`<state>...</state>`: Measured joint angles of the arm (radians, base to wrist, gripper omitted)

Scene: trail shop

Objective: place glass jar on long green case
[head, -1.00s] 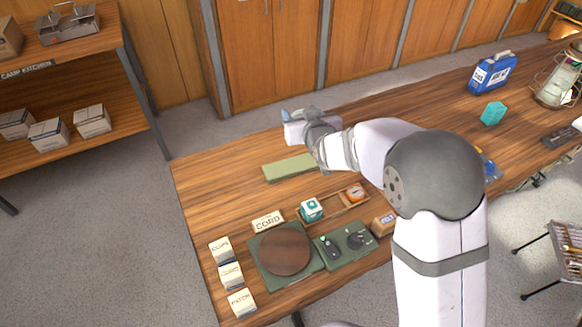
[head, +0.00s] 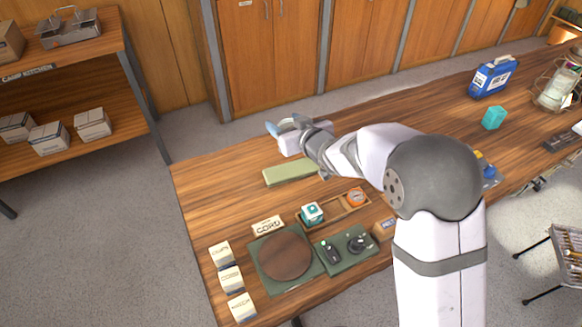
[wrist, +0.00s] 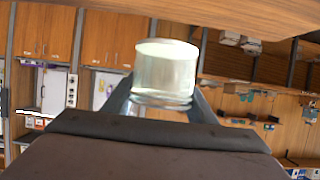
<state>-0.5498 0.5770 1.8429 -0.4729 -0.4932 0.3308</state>
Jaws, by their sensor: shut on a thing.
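The glass jar (wrist: 165,72) is clear and pale with a rounded rim, and it sits between the two dark fingers of my gripper (wrist: 161,97) in the wrist view. My gripper is shut on it. In the head view my gripper (head: 283,134) is in the air above the table's back edge, just behind the long green case in the picture. The jar is hard to make out there. The long green case (head: 291,171) is a flat, narrow green block lying on the table, and its visible top is bare. I cannot tell the jar's height above the table.
In front of the case are a wooden tray (head: 353,210) with a teal-white box (head: 312,212), a CORD box (head: 267,225), a round brown board (head: 285,256) and a green mat (head: 335,266). Small boxes line the left. A blue container (head: 492,76) stands far right.

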